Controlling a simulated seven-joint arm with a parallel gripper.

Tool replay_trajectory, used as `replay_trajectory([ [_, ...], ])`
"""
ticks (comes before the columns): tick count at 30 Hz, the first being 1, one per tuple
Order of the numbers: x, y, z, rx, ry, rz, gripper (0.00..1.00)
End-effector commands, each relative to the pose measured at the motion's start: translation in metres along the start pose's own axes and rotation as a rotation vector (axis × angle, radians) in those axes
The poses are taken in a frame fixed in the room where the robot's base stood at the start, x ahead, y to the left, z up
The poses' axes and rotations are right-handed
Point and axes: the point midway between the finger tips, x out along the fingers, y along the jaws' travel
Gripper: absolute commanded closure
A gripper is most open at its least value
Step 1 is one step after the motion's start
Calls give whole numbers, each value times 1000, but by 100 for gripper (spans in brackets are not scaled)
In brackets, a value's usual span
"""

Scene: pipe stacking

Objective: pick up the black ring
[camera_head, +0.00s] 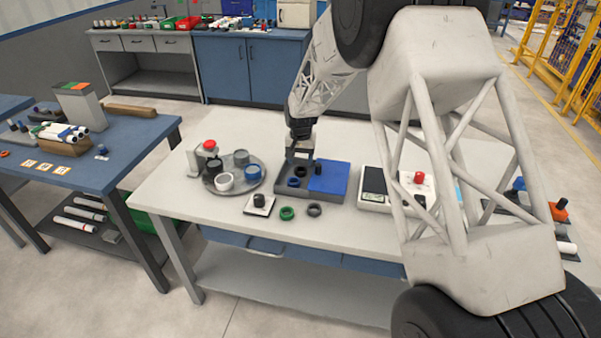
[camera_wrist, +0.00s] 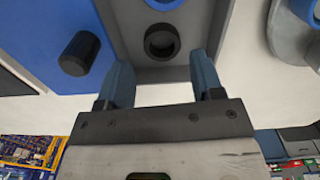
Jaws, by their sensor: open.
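A black ring (camera_wrist: 162,42) lies in the open compartment of the grey tray (camera_wrist: 125,40) in the wrist view. In the head view it shows only partly, behind a blue ring (camera_head: 293,182). My gripper (camera_head: 300,156) is over the back of that compartment, pointing down. In the wrist view its two blue-grey fingers (camera_wrist: 162,68) are open and apart, one on each side of the black ring's near edge, with nothing between them. The blue ring also shows at the top edge of the wrist view (camera_wrist: 163,4).
A blue panel (camera_head: 330,177) with a black peg (camera_head: 318,169) fills the tray's right side. A green ring (camera_head: 287,213) and a dark grey ring (camera_head: 314,209) lie in front. A round grey plate (camera_head: 213,183) with several cups stands left. A white box (camera_head: 373,182) stands right.

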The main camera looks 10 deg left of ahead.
Motion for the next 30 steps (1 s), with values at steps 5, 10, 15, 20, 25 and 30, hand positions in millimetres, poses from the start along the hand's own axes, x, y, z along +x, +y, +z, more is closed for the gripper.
replay_trajectory([
  [5, 15, -1, 0, 0, -1, 0, 39],
  [10, 36, -1, -1, 0, -2, 1, 39],
  [15, 47, -1, -1, 0, 0, 0, 39],
  [20, 50, -1, -1, 0, 0, 0, 39],
  [25, 50, -1, -1, 0, 0, 0, 39],
  [30, 50, -1, -1, 0, 0, 0, 39],
])
